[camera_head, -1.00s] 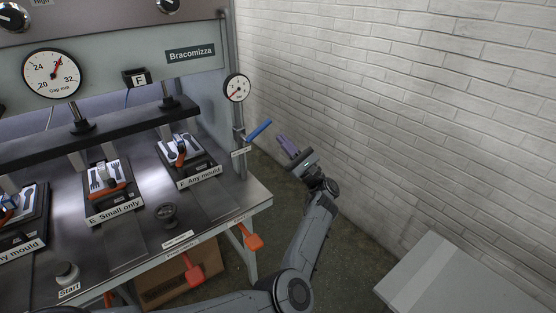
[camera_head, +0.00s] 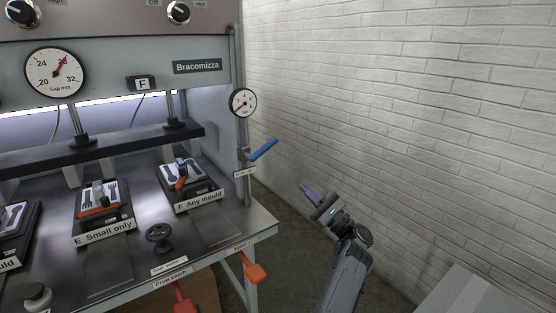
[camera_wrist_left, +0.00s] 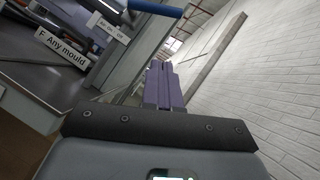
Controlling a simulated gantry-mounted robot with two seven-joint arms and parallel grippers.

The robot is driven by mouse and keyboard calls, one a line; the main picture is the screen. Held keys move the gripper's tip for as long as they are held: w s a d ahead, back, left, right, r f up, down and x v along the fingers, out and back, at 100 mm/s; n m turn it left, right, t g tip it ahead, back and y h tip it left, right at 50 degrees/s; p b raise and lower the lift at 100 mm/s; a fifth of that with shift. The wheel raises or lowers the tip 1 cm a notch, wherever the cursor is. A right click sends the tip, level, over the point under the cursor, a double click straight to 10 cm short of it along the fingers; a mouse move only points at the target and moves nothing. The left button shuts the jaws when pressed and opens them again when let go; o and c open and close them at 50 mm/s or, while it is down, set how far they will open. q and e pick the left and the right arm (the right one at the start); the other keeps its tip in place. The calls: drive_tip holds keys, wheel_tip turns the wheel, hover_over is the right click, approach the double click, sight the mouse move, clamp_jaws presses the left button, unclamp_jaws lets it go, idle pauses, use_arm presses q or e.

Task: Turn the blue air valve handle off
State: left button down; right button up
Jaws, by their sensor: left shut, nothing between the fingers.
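The blue air valve handle (camera_head: 263,149) sits on the pipe at the right side of the press, below the small gauge (camera_head: 242,102). It slants up to the right from the pipe. The handle also shows at the top of the left wrist view (camera_wrist_left: 156,7), near a label reading Air On - Off (camera_wrist_left: 109,30). My left gripper (camera_head: 306,188) is to the right of and below the handle, apart from it. Its purple fingers are shut with nothing between them, as the left wrist view (camera_wrist_left: 159,75) also shows. My right gripper is not in view.
The press table (camera_head: 265,220) carries several moulds, a black knob (camera_head: 159,234) and a start button (camera_head: 37,293). An orange lever (camera_head: 256,272) sticks out at its front right edge. A white brick wall (camera_head: 420,110) stands on the right. A grey surface (camera_head: 470,293) is at the lower right.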

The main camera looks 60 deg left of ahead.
sight(262, 148)
use_arm(q)
drive_tip(key=shift+a+r, duration=0.1)
drive_tip(key=r+b+x, duration=0.1)
drive_tip(key=x, duration=0.5)
drive_tip(key=s+d+r+b+x, duration=0.1)
drive_tip(key=x, duration=0.5)
drive_tip(key=shift+r+b, duration=0.2)
drive_tip(key=shift+b, duration=0.1)
drive_tip(key=shift+s+d, duration=0.1)
drive_tip(key=shift+s, duration=0.05)
